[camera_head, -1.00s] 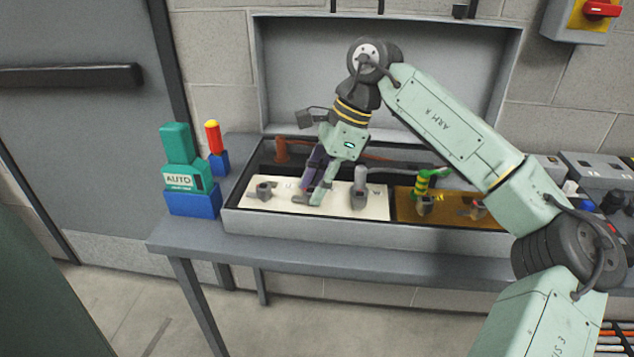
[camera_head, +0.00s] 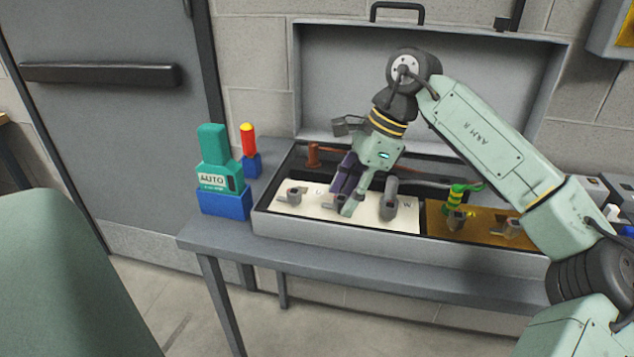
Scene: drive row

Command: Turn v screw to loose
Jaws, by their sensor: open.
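A cream panel (camera_head: 364,218) lies in the left part of an open grey case on the bench. It carries a row of grey screws with lever-like heads. The left screw (camera_head: 294,197) and the taller right screw (camera_head: 389,203), beside a letter W, stand clear of my gripper. The middle one, seemingly the V screw (camera_head: 329,201), is partly hidden by my fingers. My gripper (camera_head: 345,204) points down at this middle screw, with its jaws open. I cannot tell whether the fingers touch it. Its letter is hidden.
A brown panel (camera_head: 484,231) with a green-and-yellow striped wire (camera_head: 456,195) lies to the right in the case. A teal AUTO tool on a blue base (camera_head: 221,203) and a red-and-yellow tool (camera_head: 249,145) stand left. The raised lid (camera_head: 345,80) is behind.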

